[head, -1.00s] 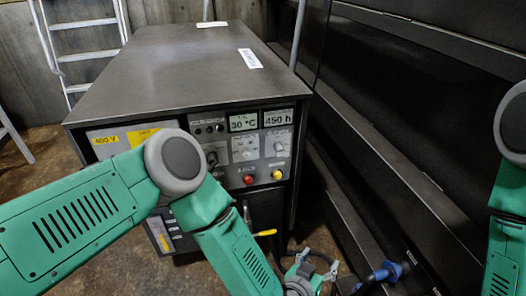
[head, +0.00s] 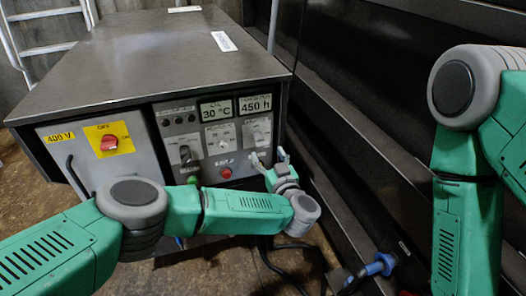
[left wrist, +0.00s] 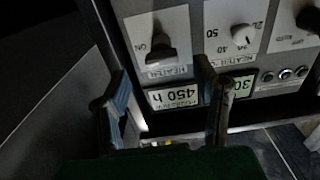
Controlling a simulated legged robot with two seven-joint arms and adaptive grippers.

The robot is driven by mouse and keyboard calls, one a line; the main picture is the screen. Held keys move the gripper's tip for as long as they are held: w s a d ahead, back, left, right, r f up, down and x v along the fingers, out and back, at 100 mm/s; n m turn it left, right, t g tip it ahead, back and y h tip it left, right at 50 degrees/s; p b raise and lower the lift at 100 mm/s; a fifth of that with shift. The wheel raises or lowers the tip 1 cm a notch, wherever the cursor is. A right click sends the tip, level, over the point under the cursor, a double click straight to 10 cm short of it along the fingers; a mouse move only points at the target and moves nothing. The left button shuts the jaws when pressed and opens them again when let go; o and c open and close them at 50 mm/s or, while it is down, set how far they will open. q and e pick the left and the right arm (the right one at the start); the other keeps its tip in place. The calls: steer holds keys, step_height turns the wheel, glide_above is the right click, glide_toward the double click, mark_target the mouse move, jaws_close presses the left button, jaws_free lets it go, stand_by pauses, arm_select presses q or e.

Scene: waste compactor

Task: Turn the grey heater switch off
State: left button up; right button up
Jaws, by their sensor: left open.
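The grey heater switch (head: 258,133) is at the right of the control panel in the head view, under the "450 h" display. In the left wrist view, which is upside down, the switch (left wrist: 160,45) shows close up, with "ON" and "HEATER" lettering on its pale plate. My left gripper (head: 268,157) is open just in front of the panel, a little below the switch. In the left wrist view its fingers (left wrist: 165,88) are spread to either side of the switch's column, apart from the switch. My right gripper is out of view; only its arm shows.
A temperature dial (head: 220,138) sits beside the heater switch, and a dark rotary switch (head: 185,153) farther left. A red button (head: 225,172) is below. A red main switch on a yellow plate (head: 109,143) is at the left. A dark wall (head: 360,130) stands close on the right.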

mark_target(264, 147)
arm_select(q)
steer(key=b+x, duration=0.1)
steer(key=x, duration=0.3)
steer(key=shift+f, duration=0.1)
steer(key=shift+w+a, duration=0.2)
steer(key=shift+w, duration=0.15)
steer(key=c, duration=1.1)
steer(key=shift+c, duration=0.2)
